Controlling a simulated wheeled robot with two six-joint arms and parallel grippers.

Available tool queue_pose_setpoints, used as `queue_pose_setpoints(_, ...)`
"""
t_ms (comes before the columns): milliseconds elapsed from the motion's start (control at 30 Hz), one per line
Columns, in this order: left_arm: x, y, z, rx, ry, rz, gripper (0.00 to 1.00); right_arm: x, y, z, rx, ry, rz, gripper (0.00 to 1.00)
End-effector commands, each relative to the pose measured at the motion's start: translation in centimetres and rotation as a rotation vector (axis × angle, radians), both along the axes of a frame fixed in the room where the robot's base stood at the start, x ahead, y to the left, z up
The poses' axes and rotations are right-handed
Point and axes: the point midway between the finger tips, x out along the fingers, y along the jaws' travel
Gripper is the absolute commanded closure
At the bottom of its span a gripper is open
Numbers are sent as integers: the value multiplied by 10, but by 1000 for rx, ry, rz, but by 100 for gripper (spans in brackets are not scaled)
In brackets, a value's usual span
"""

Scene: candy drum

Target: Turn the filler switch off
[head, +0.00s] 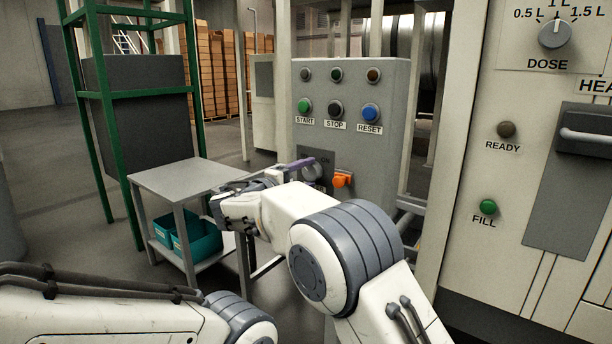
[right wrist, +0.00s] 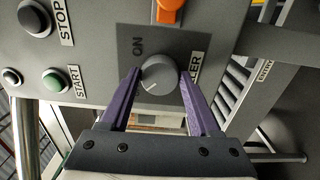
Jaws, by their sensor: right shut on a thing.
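The filler switch is a round grey knob (right wrist: 159,76) with a white pointer line, on the grey control panel (head: 350,140). In the right wrist view, "ON" is printed beside it and a label ending in "LLER" is partly hidden by a finger. The pointer line slants away from "ON". My right gripper (right wrist: 160,84) has its purple fingers on both sides of the knob, shut on it. In the head view, the knob (head: 313,171) is partly hidden behind that gripper (head: 303,166). My left gripper is out of view; only its arm shows at lower left.
An orange handle (head: 342,180) sits right beside the switch. START (head: 305,107), STOP (head: 335,108) and RESET (head: 370,113) buttons are above. A grey table (head: 185,178) with teal bins (head: 193,240) below stands left. A white machine (head: 475,175) stands right.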

Motion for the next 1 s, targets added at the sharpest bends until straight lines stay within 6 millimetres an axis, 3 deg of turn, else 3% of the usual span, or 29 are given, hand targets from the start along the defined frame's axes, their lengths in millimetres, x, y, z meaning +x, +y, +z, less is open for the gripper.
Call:
queue_pose_setpoints(67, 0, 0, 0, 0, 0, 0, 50, 1, 1, 1, -2, -2, 4, 93)
queue_pose_setpoints(100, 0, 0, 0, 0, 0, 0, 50, 1, 1, 1, -2, -2, 4, 30)
queue_pose_setpoints(167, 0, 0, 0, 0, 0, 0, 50, 1, 1, 1, -2, -2, 3, 9)
queue_pose_setpoints(567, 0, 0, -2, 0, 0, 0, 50, -4, 4, 0, 0, -1, 2, 9)
queue_pose_setpoints(1000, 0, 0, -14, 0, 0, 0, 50, -67, 51, -1, 0, -1, 4, 9)
